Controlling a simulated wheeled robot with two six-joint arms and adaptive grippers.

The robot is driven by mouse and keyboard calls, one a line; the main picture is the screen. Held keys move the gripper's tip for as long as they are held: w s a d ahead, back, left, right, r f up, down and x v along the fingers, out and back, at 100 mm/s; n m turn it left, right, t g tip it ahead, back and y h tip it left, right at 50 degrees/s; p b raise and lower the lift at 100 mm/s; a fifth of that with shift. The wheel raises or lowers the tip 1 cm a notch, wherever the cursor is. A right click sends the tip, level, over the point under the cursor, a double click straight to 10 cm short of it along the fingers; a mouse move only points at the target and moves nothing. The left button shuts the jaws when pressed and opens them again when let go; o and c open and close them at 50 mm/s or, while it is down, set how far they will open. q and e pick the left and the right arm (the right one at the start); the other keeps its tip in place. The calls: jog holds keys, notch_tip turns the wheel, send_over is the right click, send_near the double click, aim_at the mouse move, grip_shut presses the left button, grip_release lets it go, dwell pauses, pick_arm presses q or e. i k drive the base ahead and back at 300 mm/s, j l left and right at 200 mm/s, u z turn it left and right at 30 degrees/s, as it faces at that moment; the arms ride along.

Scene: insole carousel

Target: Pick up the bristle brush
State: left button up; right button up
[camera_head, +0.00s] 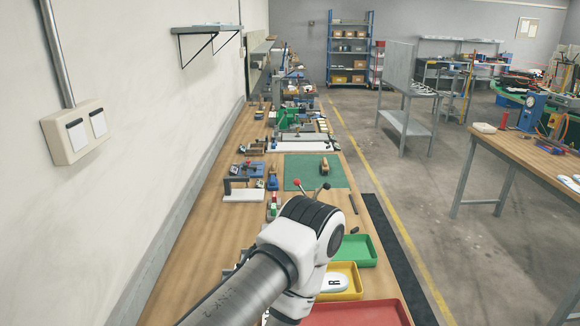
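A small object with a tan-brown body (324,165) stands on the green mat (300,176) on the long wooden bench. It may be the bristle brush, but it is too small to be sure. A thin dark tool (353,203) lies just right of the mat, and I cannot tell what it is. My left arm comes in from the bottom and covers the near middle of the bench. My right gripper is out of view.
Green (358,251), yellow (352,283) and red (385,313) trays line the bench's near right side. A white piece marked R (338,281) lies in the yellow one. A white-based fixture (243,195) stands left of the mat. Several tools crowd the far bench.

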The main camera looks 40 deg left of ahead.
aim_at(325, 169)
jog(key=i+l+u, duration=0.15)
jog(key=u, duration=0.25)
jog(key=i+l+u, duration=0.15)
jog(key=u, duration=0.2)
jog(key=i+l+u, duration=0.1)
jog(key=l+u, duration=0.3)
jog(key=i+l+u, duration=0.1)
jog(key=l+u, duration=0.15)
jog(key=u, duration=0.15)
jog(key=i+l+u, duration=0.1)
jog(key=l, duration=0.75)
jog(key=l+u, duration=0.15)
jog(key=l, duration=0.75)
